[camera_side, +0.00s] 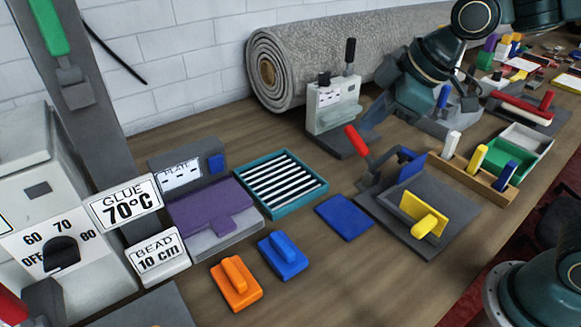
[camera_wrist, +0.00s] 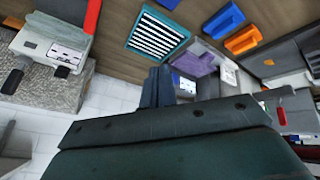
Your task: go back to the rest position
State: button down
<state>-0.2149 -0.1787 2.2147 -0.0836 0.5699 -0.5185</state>
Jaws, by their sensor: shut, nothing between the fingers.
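My gripper (camera_wrist: 157,88) shows in the wrist view with its two dark fingers together, shut and holding nothing. In the side view my arm comes in from the upper right, and its wrist end hangs in the air over the back of the wooden bench, near the grey machine (camera_side: 333,105) with the black lever. The fingertips are hard to make out there. In the wrist view the teal tray (camera_wrist: 158,32) of black and white strips lies beyond the fingers, and it also shows in the side view (camera_side: 318,184).
A rolled grey rug (camera_side: 320,55) lies along the brick wall. A purple-lidded unit (camera_side: 210,215), an orange block (camera_side: 236,290), blue blocks and a grey fixture (camera_side: 450,200) with a yellow handle stand on the bench. The front middle of the bench is clear.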

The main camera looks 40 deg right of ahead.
jog(key=s+d+m+h, duration=0.1)
jog(key=s+d+m, duration=0.3)
jog(key=s, duration=0.4)
jog(key=s+d+m+h, duration=0.1)
jog(key=s+d+m, duration=0.4)
jog(key=s, duration=0.3)
jog(key=shift+s+d+r, duration=0.2)
jog(key=shift+s+d, duration=0.05)
jog(key=shift+s, duration=0.15)
